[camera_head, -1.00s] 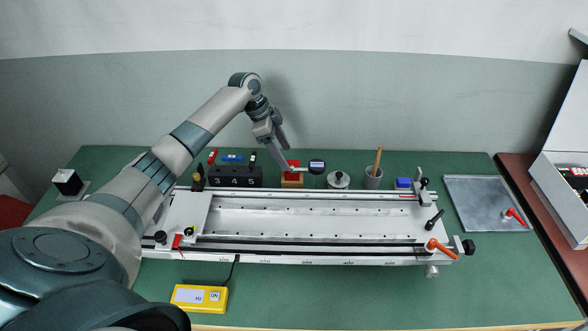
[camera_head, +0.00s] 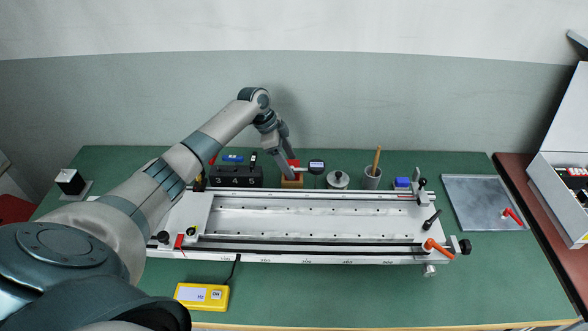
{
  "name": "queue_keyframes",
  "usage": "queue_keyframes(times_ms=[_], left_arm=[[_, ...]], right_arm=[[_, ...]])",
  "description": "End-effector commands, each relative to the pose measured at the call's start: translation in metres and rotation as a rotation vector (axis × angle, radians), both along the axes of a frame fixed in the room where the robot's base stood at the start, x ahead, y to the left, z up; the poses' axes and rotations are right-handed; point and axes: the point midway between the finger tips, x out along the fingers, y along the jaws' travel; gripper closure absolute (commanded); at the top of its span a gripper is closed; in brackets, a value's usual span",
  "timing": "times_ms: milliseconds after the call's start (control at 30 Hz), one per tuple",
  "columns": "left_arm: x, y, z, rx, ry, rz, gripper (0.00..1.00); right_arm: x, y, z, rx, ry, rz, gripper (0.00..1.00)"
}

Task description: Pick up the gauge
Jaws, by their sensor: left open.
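The gauge (camera_head: 316,166) is a small dark round dial with a light display, at the back of the bench. Its thin stem points left toward an orange-brown block with a red top (camera_head: 292,182). My left gripper (camera_head: 290,172) is open and points down at this block, just left of the dial. Its fingers overlap the block and the stem's left end in the picture. I cannot tell whether they touch either one. My right gripper is not in view.
A long white gantry rail bed (camera_head: 320,222) fills the middle of the bench. A black numbered block (camera_head: 236,177) stands left of the gripper. A round grey weight (camera_head: 338,180) and a grey cup (camera_head: 372,178) stand right of the gauge. The front green surface (camera_head: 400,295) is mostly clear.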

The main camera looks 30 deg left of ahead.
Motion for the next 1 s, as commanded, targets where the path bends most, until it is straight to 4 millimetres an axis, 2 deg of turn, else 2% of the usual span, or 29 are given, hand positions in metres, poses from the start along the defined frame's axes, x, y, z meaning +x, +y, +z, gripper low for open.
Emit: queue_keyframes(times_ms=[67,167,667,700,767,900,933,1000], left_arm=[[0.001,-0.003,-0.009,-0.001,0.003,0.002,0.36],[0.003,-0.006,-0.016,0.0,0.002,0.001,0.36],[0.004,-0.006,-0.019,0.001,0.0,0.001,0.36],[0.004,-0.006,-0.019,0.001,0.0,0.001,0.38],[0.004,-0.006,-0.019,0.001,0.0,0.001,0.53],[0.004,-0.006,-0.019,0.001,0.0,0.001,0.86],[0.004,-0.006,-0.019,0.001,0.0,0.001,0.91],[0.005,-0.006,-0.017,0.001,-0.003,0.001,0.91]], right_arm=[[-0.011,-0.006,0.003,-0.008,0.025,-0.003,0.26],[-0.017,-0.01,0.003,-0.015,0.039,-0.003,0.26],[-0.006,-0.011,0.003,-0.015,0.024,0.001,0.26],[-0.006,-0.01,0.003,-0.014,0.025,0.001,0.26],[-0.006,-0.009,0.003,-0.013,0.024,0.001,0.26],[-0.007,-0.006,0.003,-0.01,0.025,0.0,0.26],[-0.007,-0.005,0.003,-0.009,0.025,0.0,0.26],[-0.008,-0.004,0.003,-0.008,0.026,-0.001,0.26]])
